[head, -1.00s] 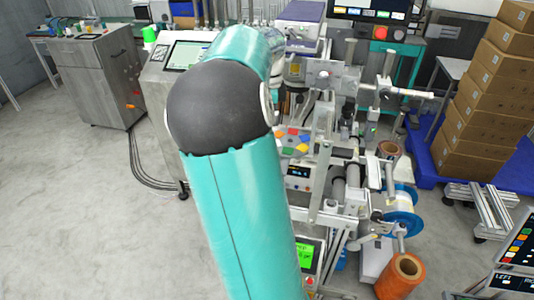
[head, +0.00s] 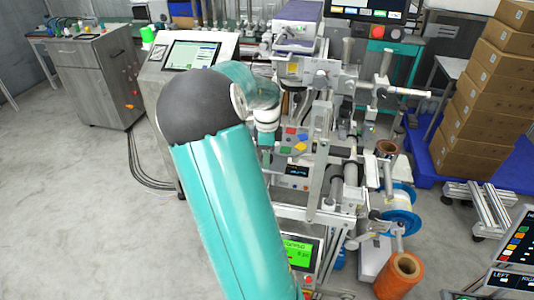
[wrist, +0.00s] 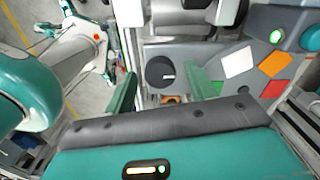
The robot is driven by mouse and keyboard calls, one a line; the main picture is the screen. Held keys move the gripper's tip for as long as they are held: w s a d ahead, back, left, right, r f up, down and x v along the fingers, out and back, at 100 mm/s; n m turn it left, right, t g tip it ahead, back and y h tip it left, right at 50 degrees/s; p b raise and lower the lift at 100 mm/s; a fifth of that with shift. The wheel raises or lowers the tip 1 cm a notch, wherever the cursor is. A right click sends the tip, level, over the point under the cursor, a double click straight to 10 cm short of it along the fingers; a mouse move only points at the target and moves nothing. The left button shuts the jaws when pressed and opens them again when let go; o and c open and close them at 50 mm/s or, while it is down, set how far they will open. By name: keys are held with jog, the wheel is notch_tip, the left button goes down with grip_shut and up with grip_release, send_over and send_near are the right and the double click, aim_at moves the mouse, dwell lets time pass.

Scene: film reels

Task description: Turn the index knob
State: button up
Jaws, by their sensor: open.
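The index knob (wrist: 160,71) is a round black knob with a white pointer mark, on a grey panel of the machine in the wrist view. My gripper (wrist: 162,88) is open, with one green finger to the left of the knob and one to the right in the picture. Nothing is between the fingers that I can see being held, and whether they touch the knob cannot be told. In the head view my gripper (head: 266,138) is beside the coloured panel, and the knob cannot be made out there.
Coloured pads, among them a white one (wrist: 238,62) and a red one (wrist: 274,88), and a lit green button (wrist: 276,36) lie right of the knob. Rollers and posts, an orange reel (head: 398,277) and a green display (head: 298,251) crowd the machine.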

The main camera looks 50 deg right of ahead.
jog(key=c, duration=1)
